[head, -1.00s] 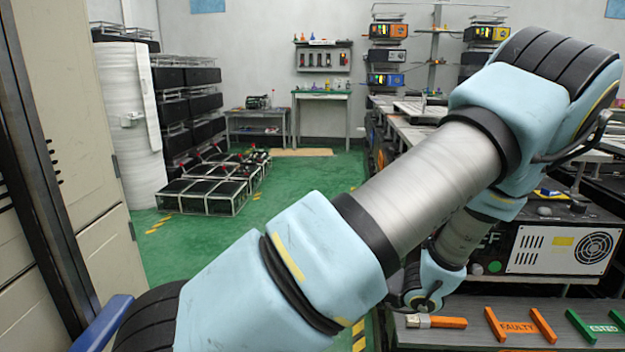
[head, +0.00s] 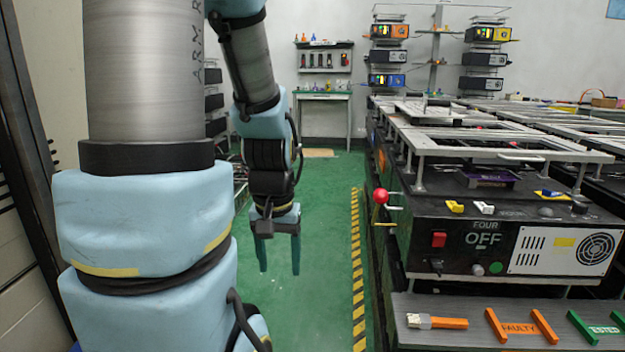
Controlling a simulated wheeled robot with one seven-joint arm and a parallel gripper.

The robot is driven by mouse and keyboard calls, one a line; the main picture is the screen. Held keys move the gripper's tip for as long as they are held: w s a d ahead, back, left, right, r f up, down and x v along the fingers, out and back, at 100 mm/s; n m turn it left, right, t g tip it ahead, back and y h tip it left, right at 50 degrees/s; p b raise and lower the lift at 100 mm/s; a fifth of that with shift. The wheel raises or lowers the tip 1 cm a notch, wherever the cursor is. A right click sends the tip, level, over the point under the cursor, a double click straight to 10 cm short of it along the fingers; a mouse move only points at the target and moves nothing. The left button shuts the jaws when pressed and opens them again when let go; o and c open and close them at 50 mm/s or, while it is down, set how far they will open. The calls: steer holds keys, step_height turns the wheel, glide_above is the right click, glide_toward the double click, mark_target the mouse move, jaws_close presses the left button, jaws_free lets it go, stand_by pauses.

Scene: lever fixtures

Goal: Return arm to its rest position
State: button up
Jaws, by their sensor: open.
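My gripper (head: 279,255) hangs below my arm left of the middle in the head view. Its two green fingers point down and stand apart, with nothing between them. It is over the green floor, left of the striped floor line and clear of the bench. My upper arm fills the left of the view, upright, and the forearm comes down from the top edge to the gripper.
The bench on the right holds a black unit (head: 485,240) marked FOUR OFF, with a red-knobbed lever (head: 381,196) at its left side. A tan cabinet (head: 25,240) stands at far left. The green floor (head: 318,230) between is open.

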step_height(320, 180, up, 16)
steer(key=p, duration=1.5)
steer(key=shift+a+p, duration=0.2)
steer(key=shift+p, duration=0.15)
steer(key=shift+w+r, duration=0.1)
